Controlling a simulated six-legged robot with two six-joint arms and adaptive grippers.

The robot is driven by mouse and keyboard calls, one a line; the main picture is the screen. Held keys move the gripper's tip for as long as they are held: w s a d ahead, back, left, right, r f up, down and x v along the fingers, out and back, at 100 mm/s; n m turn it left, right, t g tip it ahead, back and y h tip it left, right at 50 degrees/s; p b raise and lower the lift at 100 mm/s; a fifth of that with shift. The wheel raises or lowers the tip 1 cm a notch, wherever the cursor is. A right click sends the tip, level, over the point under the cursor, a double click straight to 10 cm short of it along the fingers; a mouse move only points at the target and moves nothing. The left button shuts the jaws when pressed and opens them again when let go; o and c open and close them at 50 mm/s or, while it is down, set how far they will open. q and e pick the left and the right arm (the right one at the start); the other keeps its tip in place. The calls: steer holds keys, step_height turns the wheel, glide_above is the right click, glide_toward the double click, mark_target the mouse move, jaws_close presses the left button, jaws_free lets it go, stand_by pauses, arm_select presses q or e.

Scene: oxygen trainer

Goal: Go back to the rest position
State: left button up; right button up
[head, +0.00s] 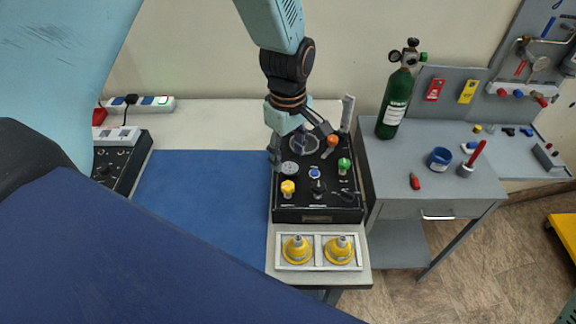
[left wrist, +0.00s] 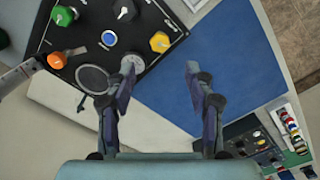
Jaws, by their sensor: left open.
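My left gripper (head: 299,146) hangs down over the back of the black oxygen trainer panel (head: 318,212) in the head view. In the left wrist view, my left gripper (left wrist: 160,68) has its two fingers spread apart with nothing between them. The panel carries an orange knob (head: 332,141), a green knob (head: 344,164), a yellow knob (head: 288,187) and a blue button (head: 314,173). My right gripper is not in view.
A blue mat (head: 200,195) lies left of the panel. A tray (head: 319,265) with two yellow parts is in front. A green cylinder (head: 397,95) stands on the grey side bench (head: 400,165) at right. A black box (head: 128,165) sits at left. The mat is clear.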

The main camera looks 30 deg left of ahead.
arm_select(q)
steer(key=shift+r, duration=0.95)
